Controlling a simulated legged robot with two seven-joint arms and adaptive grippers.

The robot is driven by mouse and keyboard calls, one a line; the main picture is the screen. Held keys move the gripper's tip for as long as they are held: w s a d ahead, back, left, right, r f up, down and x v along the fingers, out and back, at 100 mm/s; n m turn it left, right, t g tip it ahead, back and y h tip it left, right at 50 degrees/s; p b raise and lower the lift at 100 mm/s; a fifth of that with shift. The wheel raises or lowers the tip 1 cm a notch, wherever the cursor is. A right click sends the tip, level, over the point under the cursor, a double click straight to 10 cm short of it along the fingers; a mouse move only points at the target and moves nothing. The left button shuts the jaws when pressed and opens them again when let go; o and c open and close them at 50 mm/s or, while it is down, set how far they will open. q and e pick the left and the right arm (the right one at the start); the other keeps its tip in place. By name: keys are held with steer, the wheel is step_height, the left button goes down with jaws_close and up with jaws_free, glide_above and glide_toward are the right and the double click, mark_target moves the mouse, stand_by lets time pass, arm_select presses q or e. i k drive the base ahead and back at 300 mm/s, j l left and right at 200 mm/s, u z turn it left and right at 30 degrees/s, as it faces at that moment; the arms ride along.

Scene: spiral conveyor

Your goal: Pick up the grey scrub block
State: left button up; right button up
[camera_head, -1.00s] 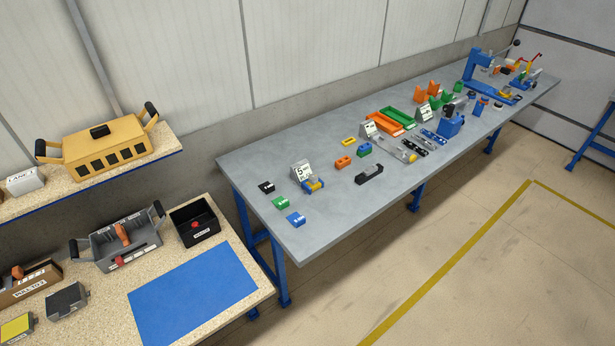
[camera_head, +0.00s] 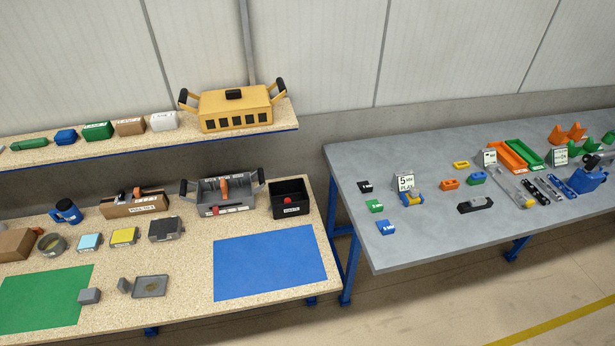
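A block with a dark grey top and lighter sides (camera_head: 166,229) sits on the speckled bench, right of a yellow-topped block (camera_head: 124,236) and a light-blue-topped block (camera_head: 89,243). It looks most like the grey scrub block. A smaller plain grey block (camera_head: 90,296) lies at the right edge of the green mat (camera_head: 42,300). Another small grey piece (camera_head: 124,286) stands beside a shallow grey tray (camera_head: 151,287). I cannot read a label naming any of them as the scrub block. Neither of my grippers is in view.
Behind the blocks stand a brown box (camera_head: 135,204), a grey tote with handles (camera_head: 219,196) and a black bin (camera_head: 291,199). A blue mat (camera_head: 270,262) lies clear at the right. A shelf (camera_head: 60,155) with a yellow case (camera_head: 235,108) overhangs the back.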

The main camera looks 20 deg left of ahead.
mark_target(91, 295)
steer(key=k+u, duration=0.1)
steer(key=u, duration=2.65)
